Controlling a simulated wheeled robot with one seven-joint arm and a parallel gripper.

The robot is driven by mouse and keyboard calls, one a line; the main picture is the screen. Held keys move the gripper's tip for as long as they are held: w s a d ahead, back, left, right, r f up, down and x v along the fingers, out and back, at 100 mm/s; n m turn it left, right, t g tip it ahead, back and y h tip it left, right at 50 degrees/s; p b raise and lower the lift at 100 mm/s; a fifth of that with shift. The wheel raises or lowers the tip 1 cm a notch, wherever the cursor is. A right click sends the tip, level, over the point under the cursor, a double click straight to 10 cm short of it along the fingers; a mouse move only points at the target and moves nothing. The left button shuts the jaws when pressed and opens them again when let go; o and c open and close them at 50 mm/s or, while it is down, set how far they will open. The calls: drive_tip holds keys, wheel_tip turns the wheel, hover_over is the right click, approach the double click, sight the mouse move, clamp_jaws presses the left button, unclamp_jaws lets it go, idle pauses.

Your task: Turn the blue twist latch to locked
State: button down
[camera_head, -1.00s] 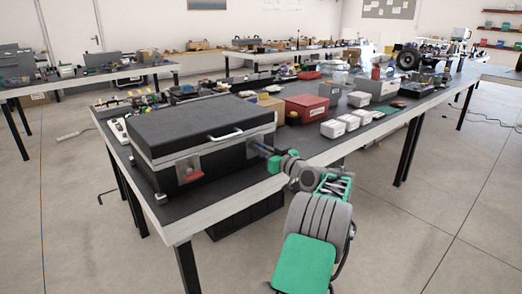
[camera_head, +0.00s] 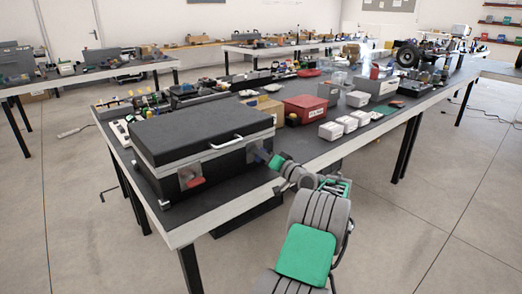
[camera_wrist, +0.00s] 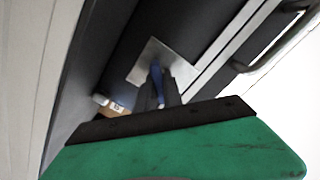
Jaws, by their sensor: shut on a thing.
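The blue twist latch (camera_head: 260,155) is on the right part of the black case's (camera_head: 205,127) front. In the wrist view the latch (camera_wrist: 157,72) stands in front of a square silver plate (camera_wrist: 147,62). My gripper (camera_head: 268,158) reaches it from the lower right. In the wrist view my gripper's dark fingers (camera_wrist: 158,92) are shut on the latch's handle, one on each side. The fingers hide part of the handle, and I cannot tell its exact turn angle.
A red latch (camera_head: 194,182) is on the case's front left, and a silver carry handle (camera_head: 226,142) juts from the lid. A red box (camera_head: 305,108) and several white boxes (camera_head: 345,124) stand to the right on the bench. The case sits close to the bench's front edge.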

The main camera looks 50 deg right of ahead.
drive_tip(key=m+p, duration=0.2)
drive_tip(key=m, duration=0.2)
drive_tip(key=shift+d+r+m+p, duration=0.1)
drive_tip(key=shift+m+p, duration=0.2)
drive_tip(key=shift+p, duration=0.1)
drive_tip(key=shift+f+m+p, duration=0.15)
drive_tip(key=shift+m+p, duration=0.5)
drive_tip(key=shift+m, duration=0.6)
drive_tip(key=shift+f+m+p, duration=0.1)
drive_tip(key=shift+m+p, duration=0.55)
drive_tip(key=shift+m, duration=0.6)
drive_tip(key=c, duration=1.5)
unclamp_jaws()
drive_tip(key=v, duration=0.7)
drive_tip(key=shift+s, duration=0.4)
